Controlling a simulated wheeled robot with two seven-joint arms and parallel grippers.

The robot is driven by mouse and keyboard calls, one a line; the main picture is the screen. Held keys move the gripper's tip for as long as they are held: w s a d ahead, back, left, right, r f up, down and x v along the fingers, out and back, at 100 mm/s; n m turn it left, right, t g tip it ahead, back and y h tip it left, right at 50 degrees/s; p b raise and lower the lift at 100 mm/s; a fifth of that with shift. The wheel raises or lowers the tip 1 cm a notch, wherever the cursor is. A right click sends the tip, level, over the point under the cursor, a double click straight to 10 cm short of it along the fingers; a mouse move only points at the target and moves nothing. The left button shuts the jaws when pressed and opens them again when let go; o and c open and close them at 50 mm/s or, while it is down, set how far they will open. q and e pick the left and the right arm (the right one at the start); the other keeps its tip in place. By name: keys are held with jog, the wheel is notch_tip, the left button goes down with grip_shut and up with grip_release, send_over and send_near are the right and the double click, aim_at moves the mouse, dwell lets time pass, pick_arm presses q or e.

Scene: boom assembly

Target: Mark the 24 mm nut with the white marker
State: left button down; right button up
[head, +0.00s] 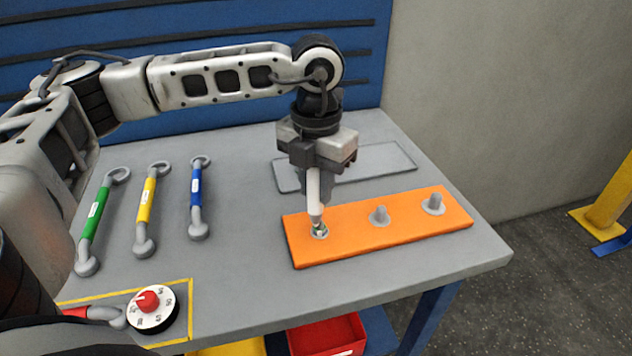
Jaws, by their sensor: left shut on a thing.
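My left gripper (317,172) hangs over the orange plate (345,238), pointing down, and is shut on the white marker (313,190). The marker is upright, and its lower end is at the leftmost fitting (320,232) on the plate; I cannot tell whether it touches. Two more grey fittings, a middle one (380,216) and a right one (433,204), stand on the plate. I cannot read any sizes, so I cannot tell which is the 24 mm nut. My right gripper is not in view.
Green (94,219), yellow (148,205) and blue (196,195) wrenches lie at the left of the grey table. A red-knobbed dial (151,305) is at the front left. A flat grey tray (385,160) lies behind the plate. A red bin (326,338) is below.

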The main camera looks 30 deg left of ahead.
pick_arm(q)
jog(key=shift+r, duration=0.1)
jog(key=shift+r+p, duration=1.25)
jog(key=shift+r, duration=0.7)
jog(key=shift+r+p, duration=0.6)
jog(key=shift+r, duration=0.4)
